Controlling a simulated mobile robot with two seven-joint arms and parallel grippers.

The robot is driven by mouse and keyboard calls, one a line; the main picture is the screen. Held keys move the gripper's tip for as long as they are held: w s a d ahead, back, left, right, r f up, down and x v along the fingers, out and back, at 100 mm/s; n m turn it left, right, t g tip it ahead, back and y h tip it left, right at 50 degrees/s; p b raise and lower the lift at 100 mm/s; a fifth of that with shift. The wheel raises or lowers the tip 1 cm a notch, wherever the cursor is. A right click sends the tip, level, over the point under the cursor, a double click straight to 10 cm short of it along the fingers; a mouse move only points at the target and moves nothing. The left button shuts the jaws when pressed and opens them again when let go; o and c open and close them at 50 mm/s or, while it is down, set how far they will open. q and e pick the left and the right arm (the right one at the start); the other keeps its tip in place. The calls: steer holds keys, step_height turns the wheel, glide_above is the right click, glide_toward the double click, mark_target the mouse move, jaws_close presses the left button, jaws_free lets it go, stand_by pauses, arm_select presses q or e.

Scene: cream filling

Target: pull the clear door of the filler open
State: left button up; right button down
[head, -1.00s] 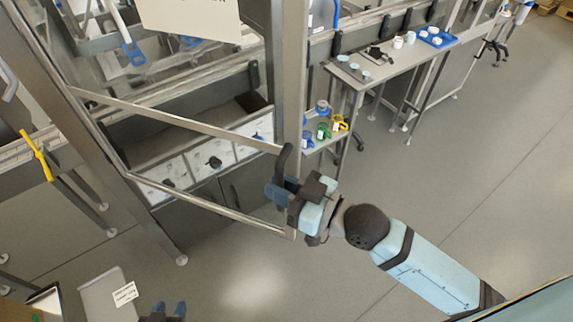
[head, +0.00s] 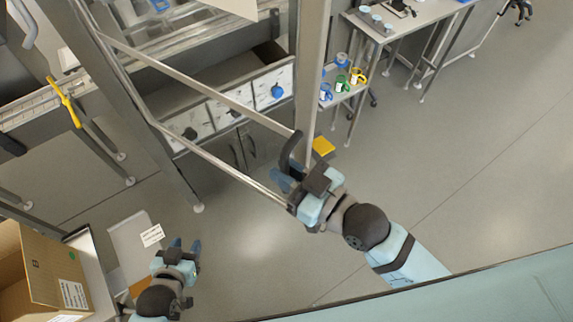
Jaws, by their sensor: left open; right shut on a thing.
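The clear door of the filler (head: 205,158) shows as a see-through panel between two slanting metal rails. A dark handle (head: 289,153) stands at its right end, beside the upright post (head: 311,75). My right gripper (head: 284,180) is shut on the handle, and its jaws partly hide it. Whether there is a gap between the door's edge and the post is hard to tell. My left gripper (head: 185,246) is low at the left, open and empty, well apart from the door.
A cardboard box (head: 50,265) and a grey panel with a label (head: 130,243) are near my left gripper. A small shelf (head: 345,93) with coloured cups and a side table (head: 405,28) stand behind the post. The floor at the right is clear.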

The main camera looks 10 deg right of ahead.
steer(key=c, duration=1.1)
jaws_free()
steer(key=b+v, duration=0.2)
steer(key=v, duration=1.1)
steer(key=shift+s+d+b, duration=0.25)
steer(key=shift+d+b, duration=0.05)
steer(key=shift+c, duration=0.5)
